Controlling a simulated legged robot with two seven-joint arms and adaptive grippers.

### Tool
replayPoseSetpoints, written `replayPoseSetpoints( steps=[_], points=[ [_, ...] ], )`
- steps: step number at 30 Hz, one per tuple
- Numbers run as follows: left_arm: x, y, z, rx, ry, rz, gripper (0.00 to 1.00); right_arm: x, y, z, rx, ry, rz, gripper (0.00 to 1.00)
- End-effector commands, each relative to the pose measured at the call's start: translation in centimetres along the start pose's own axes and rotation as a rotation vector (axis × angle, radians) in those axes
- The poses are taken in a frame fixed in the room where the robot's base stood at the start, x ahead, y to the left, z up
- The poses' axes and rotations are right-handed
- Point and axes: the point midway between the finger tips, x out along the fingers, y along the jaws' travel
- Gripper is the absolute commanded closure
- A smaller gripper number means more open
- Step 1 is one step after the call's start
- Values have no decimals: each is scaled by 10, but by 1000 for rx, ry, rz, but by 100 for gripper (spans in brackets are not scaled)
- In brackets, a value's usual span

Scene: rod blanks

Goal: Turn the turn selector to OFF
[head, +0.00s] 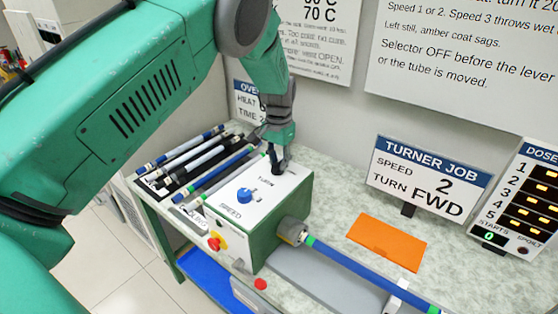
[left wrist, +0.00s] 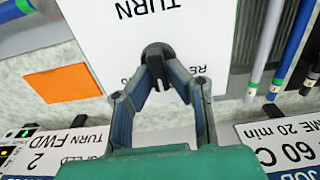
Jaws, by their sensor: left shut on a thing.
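The turner box (head: 240,210) is a white-topped, green-sided unit on the bench. Its black turn selector knob (left wrist: 158,50) sits beside the printed word TURN. My left gripper (head: 281,162) comes down from above and is shut on this knob, with both fingertips against it in the left wrist view (left wrist: 165,68). Letters starting RE show beside the knob. The other position labels are hidden by the fingers, and I cannot tell where the selector points. My right gripper is not in view.
A blue speed knob (head: 244,195) and a red button on yellow (head: 214,243) are close by. A blue tube (head: 350,265) extends right from the box's chuck (head: 292,231). Several rods lie behind left.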

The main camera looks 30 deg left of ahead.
Motion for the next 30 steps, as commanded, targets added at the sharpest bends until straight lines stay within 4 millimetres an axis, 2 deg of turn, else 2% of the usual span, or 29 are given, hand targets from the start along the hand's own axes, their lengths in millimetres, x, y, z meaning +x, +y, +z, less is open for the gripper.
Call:
replayPoseSetpoints(
  steps=[15,16,17,18,26,30],
  points=[
    [-1,0,-2,26,7,-2,100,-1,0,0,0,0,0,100],
    [-1,0,-2,26,7,-2,80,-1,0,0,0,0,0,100],
    [-1,0,-2,26,7,-2,69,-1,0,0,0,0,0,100],
    [-1,0,-2,26,7,-2,67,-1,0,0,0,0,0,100],
    [-1,0,0,26,4,-1,67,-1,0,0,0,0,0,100],
    [-9,0,-1,26,4,-1,67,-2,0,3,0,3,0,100]
  ],
)
